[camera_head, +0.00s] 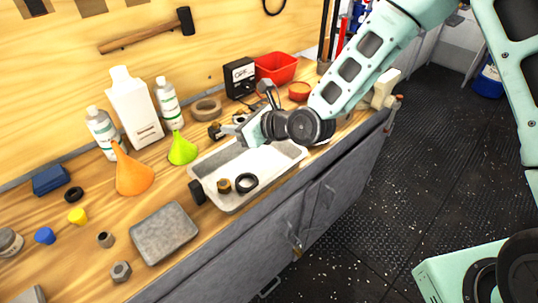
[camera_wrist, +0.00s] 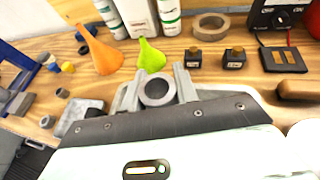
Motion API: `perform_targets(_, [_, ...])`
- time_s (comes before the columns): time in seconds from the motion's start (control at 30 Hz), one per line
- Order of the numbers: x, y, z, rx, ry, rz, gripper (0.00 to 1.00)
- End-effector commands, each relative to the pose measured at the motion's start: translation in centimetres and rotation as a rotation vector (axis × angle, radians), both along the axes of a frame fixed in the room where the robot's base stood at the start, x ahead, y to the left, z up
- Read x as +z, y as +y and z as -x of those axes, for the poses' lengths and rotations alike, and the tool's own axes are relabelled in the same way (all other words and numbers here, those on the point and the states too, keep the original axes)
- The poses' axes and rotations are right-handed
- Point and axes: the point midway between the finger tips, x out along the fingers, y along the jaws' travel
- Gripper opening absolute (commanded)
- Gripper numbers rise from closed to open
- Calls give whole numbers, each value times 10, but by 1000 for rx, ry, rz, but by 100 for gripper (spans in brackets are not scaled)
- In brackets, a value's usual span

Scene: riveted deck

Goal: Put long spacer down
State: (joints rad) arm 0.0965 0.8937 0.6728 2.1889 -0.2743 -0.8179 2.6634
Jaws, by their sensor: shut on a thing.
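The long spacer (camera_wrist: 157,92) looks like a grey tube seen end-on, with a round hole. My gripper (camera_wrist: 158,88) is shut on it, one grey finger on each side, in the wrist view. In the head view my gripper (camera_head: 238,128) is over the far rim of a pale grey tray (camera_head: 283,172) on the wooden bench. The spacer cannot be made out clearly there. My gripper body hides what lies below it in the wrist view, so I cannot tell how high the spacer is held.
The tray has a black ring (camera_head: 246,182) and a brown piece (camera_head: 224,185) at its near-left end. Funnels (camera_head: 133,175), bottles (camera_head: 134,108), a tape roll (camera_head: 206,109) and a meter (camera_head: 239,78) stand behind and left. A grey slab (camera_head: 163,232) lies in front left. Bare wood shows between.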

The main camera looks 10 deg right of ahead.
Motion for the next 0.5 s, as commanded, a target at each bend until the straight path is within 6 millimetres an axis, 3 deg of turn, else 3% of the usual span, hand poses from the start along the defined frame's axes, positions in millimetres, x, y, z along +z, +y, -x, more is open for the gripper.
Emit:
perform_targets(0.2, [-40, 1, 1, 2, 4, 1, 1])
perform_targets(0.5, [-67, 1, 1, 1, 3, 0, 1])
